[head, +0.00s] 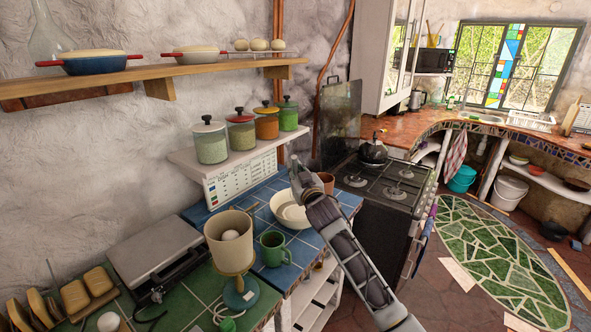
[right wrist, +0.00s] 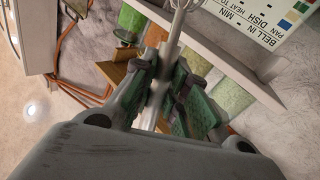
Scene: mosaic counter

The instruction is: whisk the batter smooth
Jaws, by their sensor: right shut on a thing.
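A cream bowl (head: 282,214) stands on the blue-tiled counter, with my right arm across its right side. I cannot tell the batter apart from the bowl at this size. My right gripper (head: 297,170) is above the bowl's back edge. In the right wrist view my right gripper (right wrist: 166,88) is shut on the pale handle of a whisk (right wrist: 174,40), whose wires begin at the top edge. The rest of the whisk's wires are out of that view, and I cannot make out the whisk in the head view. My left gripper is not in view.
A terracotta pot (head: 326,182) is just behind my gripper. A shelf with several jars (head: 240,131) hangs above. The stove (head: 385,185) is to the right.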

